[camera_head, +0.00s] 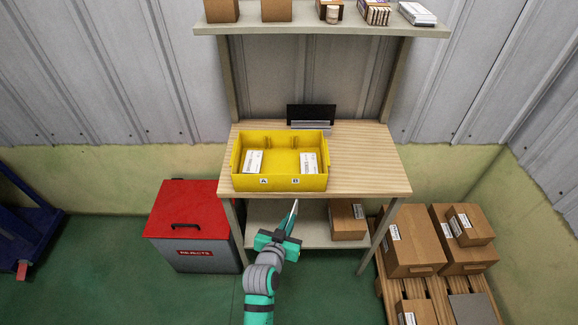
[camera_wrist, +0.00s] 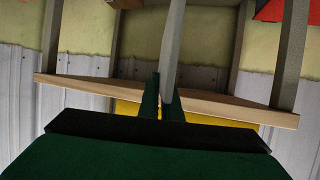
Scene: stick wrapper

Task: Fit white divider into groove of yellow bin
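The groove is too small to make out clearly. My gripper (camera_head: 284,236) is in front of the table, lower in the picture than the bin. It is shut on the white divider (camera_head: 291,217), a thin plate seen nearly edge-on. In the wrist view the divider (camera_wrist: 172,45) runs up from between the dark fingers (camera_wrist: 164,100).
The wooden table (camera_head: 365,165) has bare room right of the bin. A black upright piece (camera_head: 311,113) stands behind the bin. The table's front edge lies between my gripper and the bin. A red-lidded rejects box (camera_head: 190,210) stands left; cartons (camera_head: 408,245) stand right.

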